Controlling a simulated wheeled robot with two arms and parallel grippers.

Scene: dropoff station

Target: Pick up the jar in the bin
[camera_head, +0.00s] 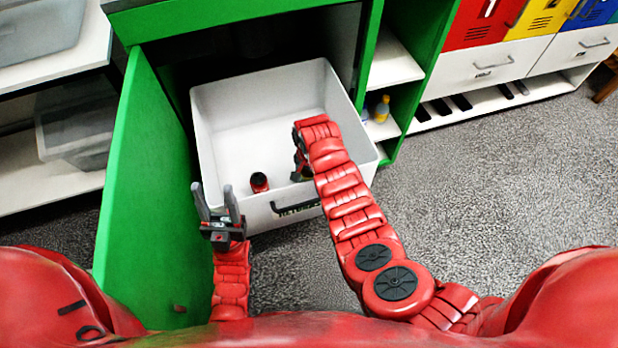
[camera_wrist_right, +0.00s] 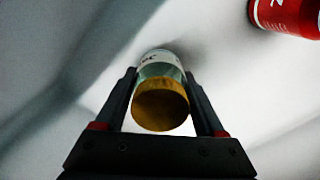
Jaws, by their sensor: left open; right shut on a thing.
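The white bin (camera_head: 225,102) is pulled out of a green cabinet, and my right arm reaches over its front wall. In the right wrist view my right gripper (camera_wrist_right: 160,90) is shut on a jar (camera_wrist_right: 160,105) with a gold-brown lid and a pale body, inside the bin. The jar is hidden in the head view behind my right gripper (camera_head: 300,165). My left gripper (camera_head: 218,200) is open and empty, outside the bin near its front left corner.
A red can (camera_head: 259,182) stands in the bin near the front wall; it also shows in the right wrist view (camera_wrist_right: 290,14). The open green door (camera_head: 150,190) is left of my left arm. A yellow bottle (camera_head: 382,108) is on a shelf at right. Grey floor at right is clear.

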